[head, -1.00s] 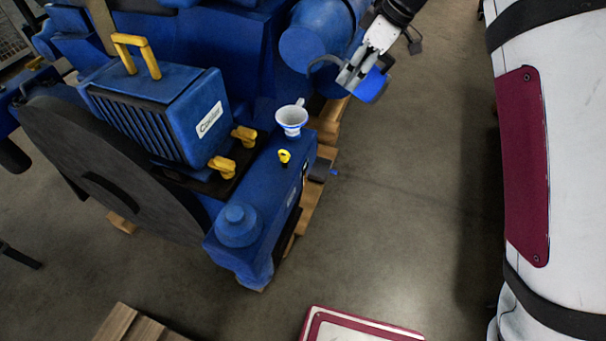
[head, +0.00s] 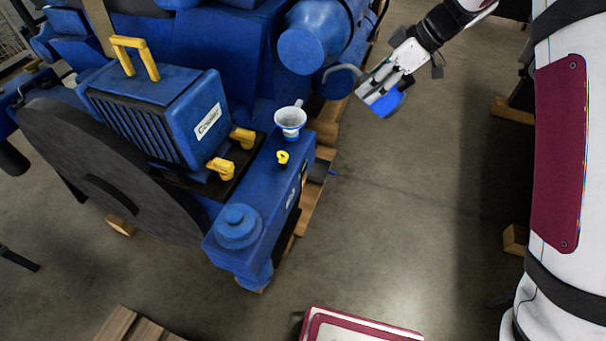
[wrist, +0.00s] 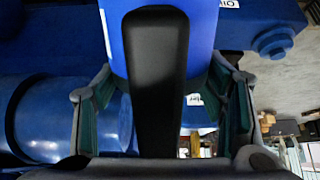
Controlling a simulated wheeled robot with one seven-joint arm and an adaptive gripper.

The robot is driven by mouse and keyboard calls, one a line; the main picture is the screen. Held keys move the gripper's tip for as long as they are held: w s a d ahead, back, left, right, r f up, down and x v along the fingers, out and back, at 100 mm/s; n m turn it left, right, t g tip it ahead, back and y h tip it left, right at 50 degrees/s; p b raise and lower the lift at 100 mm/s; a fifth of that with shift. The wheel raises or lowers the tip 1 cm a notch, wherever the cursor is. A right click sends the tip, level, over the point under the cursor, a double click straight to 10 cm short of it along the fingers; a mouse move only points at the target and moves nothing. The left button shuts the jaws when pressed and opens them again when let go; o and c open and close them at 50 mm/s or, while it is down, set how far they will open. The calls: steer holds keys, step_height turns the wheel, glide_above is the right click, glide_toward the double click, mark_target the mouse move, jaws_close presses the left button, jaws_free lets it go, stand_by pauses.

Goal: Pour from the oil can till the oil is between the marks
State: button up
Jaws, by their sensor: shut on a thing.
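My gripper (head: 388,82) is shut on the blue oil can (head: 385,104), held over the floor to the right of the engine. A yellow ring handle (head: 283,157) is beside the funnel. No oil stream shows. The oil level and marks cannot be made out.
A blue cylinder (head: 300,50) of the engine stands close to the spout. Yellow handles (head: 221,168) and a blue cap (head: 238,226) stick up from the engine. A wooden pallet (head: 313,205) lies under it. Grey floor (head: 420,220) to the right is free.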

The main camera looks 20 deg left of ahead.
steer(key=f+y, duration=0.2)
steer(key=f+y+b, duration=0.1)
steer(key=shift+w+d+f, duration=0.1)
steer(key=shift+d, duration=0.2)
step_height(320, 180, down, 3)
steer(key=shift+a+r+y+b, duration=0.15)
steer(key=shift+y+b, duration=0.45)
steer(key=shift+y, duration=0.6)
steer(key=f+y+b, duration=0.1)
steer(key=y, duration=0.1)
steer(key=a+f+y+b, duration=0.1)
steer(key=f+y, duration=0.1)
steer(key=a+f+t+y+b, duration=0.1)
steer(key=f+b, duration=0.1)
steer(key=shift+a+y, duration=0.15)
steer(key=shift+y, duration=0.25)
steer(key=shift+r, duration=0.1)
step_height(320, 180, up, 3)
steer(key=shift+f+p, duration=0.15)
steer(key=shift+p, duration=0.2)
